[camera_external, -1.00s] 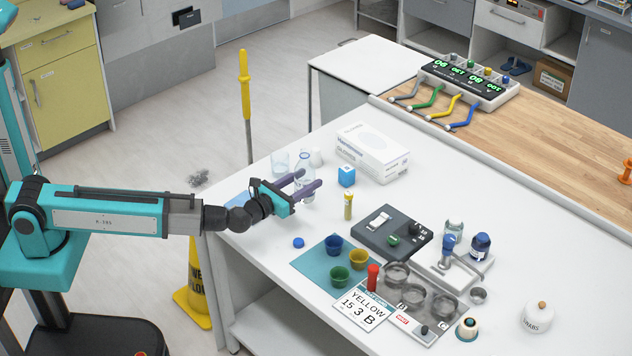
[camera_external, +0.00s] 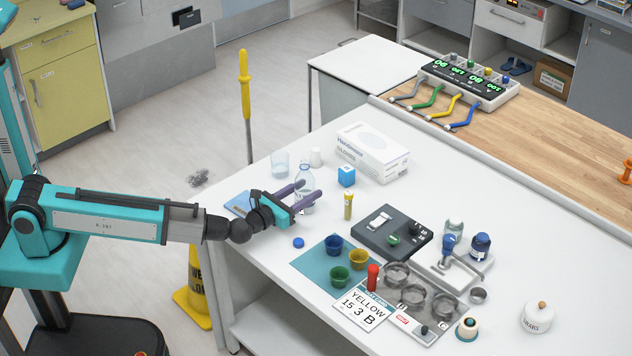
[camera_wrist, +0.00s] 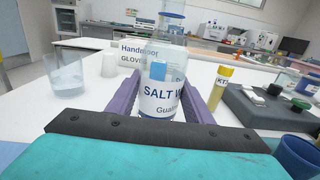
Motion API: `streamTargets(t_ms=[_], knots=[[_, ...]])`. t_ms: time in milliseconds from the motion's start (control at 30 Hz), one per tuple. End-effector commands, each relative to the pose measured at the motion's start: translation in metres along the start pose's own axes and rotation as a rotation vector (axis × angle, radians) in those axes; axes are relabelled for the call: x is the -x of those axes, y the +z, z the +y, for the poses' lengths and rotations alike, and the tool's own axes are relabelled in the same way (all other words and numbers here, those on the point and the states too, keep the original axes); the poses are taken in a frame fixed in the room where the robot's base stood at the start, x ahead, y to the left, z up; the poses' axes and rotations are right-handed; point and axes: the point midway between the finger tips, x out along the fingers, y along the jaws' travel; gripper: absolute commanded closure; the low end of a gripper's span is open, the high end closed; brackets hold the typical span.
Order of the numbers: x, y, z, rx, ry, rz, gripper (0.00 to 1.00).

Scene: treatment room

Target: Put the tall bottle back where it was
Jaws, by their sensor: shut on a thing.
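The tall bottle (camera_external: 305,178) is clear, with a white label. In the wrist view it stands upright between the purple fingers, and its label (camera_wrist: 160,98) reads "SALT W…". My gripper (camera_external: 304,194) is shut on it near the left end of the white table. Part of the bottle is hidden by the fingers, and I cannot tell whether its base touches the table.
A glass beaker (camera_external: 280,164) and a small white cup (camera_external: 316,157) stand behind the bottle. A glove box (camera_external: 372,152), a blue cube (camera_external: 346,176) and a yellow-capped tube (camera_external: 348,206) are to the right. A blue cap (camera_external: 299,242) lies in front.

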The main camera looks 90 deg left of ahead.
Motion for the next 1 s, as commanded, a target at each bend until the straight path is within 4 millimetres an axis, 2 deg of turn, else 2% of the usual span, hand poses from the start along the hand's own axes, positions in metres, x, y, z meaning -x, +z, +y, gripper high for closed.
streamTargets(t_ms=[333, 367, 467, 1000], knots=[[0.0000, -0.0034, 0.0000, 0.000, 0.000, 0.000, 0.82], [0.0000, -0.0030, -0.0001, 0.000, 0.000, 0.000, 0.50], [0.0000, -0.0025, -0.0001, 0.000, 0.000, 0.000, 0.35], [0.0036, 0.0001, 0.0001, 0.000, -0.001, 0.000, 0.35]])
